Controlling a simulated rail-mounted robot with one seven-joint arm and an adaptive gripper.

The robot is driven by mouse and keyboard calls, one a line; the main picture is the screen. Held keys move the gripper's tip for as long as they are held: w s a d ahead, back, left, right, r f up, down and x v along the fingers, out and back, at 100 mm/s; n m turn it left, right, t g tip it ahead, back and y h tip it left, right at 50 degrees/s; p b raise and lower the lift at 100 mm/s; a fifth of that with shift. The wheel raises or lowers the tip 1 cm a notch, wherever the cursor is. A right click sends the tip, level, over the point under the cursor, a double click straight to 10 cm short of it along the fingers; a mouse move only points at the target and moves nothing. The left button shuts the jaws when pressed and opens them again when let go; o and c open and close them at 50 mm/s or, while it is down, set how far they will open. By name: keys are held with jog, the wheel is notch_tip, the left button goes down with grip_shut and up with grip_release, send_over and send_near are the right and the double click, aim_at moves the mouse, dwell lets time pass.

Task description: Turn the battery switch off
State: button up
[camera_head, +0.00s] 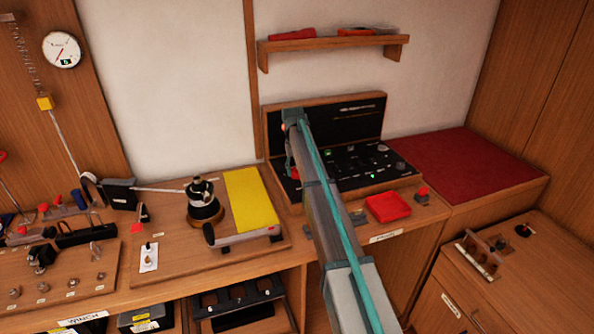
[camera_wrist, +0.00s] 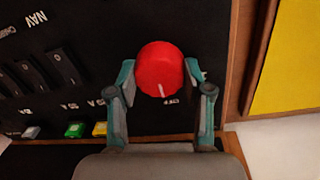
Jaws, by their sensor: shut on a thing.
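The battery switch is a round red knob (camera_wrist: 160,68) on a black panel (camera_wrist: 195,28) in the wrist view. My gripper (camera_wrist: 160,80) has one teal-and-grey finger on each side of the knob and is shut on it. A white pointer line on the knob points down in that view, toward a small white label that seems to read OFF. In the head view my arm covers most of the switch; a bit of red (camera_head: 295,173) shows beside my gripper at the left of the panel.
Black rocker switches (camera_wrist: 48,70) and green and yellow buttons (camera_wrist: 76,129) sit left of the knob in the wrist view. A yellow pad (camera_head: 250,198) and a winch (camera_head: 204,200) stand left of the panel in the head view. A red tray (camera_head: 388,206) lies in front.

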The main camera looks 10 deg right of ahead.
aim_at(295, 169)
jog(key=o, duration=1.2)
jog(key=r, duration=1.2)
jog(key=shift+a, duration=0.35)
